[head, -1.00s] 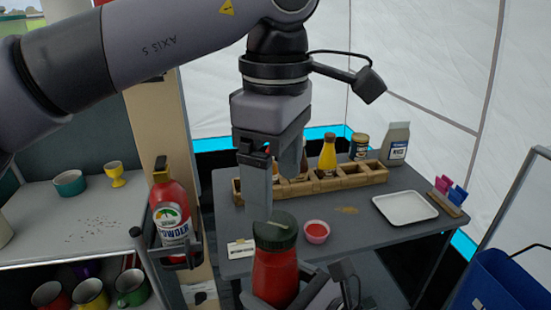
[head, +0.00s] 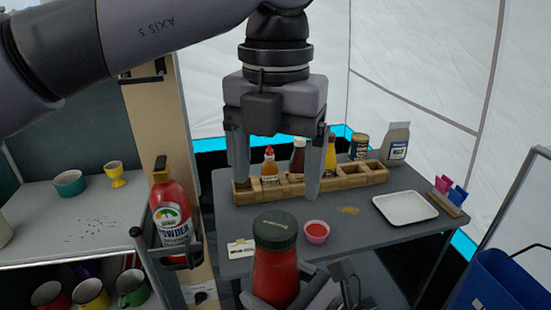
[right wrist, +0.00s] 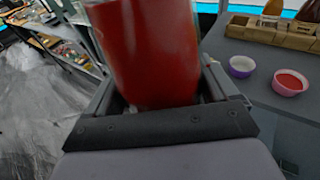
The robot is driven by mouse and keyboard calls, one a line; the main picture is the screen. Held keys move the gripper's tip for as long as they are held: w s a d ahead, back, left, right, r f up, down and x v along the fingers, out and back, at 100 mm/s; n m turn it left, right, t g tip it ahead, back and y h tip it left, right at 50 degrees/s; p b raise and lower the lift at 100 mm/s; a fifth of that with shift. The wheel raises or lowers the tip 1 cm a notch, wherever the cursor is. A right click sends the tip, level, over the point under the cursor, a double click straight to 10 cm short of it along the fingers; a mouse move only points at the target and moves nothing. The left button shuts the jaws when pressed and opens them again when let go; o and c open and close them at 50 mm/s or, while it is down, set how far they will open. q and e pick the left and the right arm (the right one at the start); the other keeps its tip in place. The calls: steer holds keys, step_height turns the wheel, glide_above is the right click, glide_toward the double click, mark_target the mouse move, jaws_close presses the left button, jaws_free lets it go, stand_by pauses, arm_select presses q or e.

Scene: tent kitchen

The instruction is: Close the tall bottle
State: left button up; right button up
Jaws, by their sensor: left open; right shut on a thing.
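The tall bottle (head: 275,272) is red with a dark green lid (head: 275,230) on its top. It stands upright at the bottom middle of the head view. My right gripper (head: 300,296) is shut on its lower part. In the right wrist view the red body (right wrist: 150,50) fills the space between the fingers; the lid is out of that picture. My left gripper (head: 277,185) hangs above and behind the bottle, fingers pointing down, open and empty. I cannot tell from here whether the lid is screwed tight.
A grey table (head: 300,215) holds a wooden rack (head: 345,178) with several sauce bottles, a pink bowl of red sauce (head: 316,231) and a white tray (head: 404,207). A red fire extinguisher (head: 172,215) hangs at left. A blue bin (head: 505,285) stands at right.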

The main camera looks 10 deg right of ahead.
mark_target(276, 224)
arm_select(q)
steer(key=n, duration=0.6)
steer(key=shift+r, duration=0.2)
steer(key=n, duration=0.5)
steer(key=shift+r+n, duration=0.15)
steer(key=shift+n, duration=0.15)
steer(key=shift+f, duration=4)
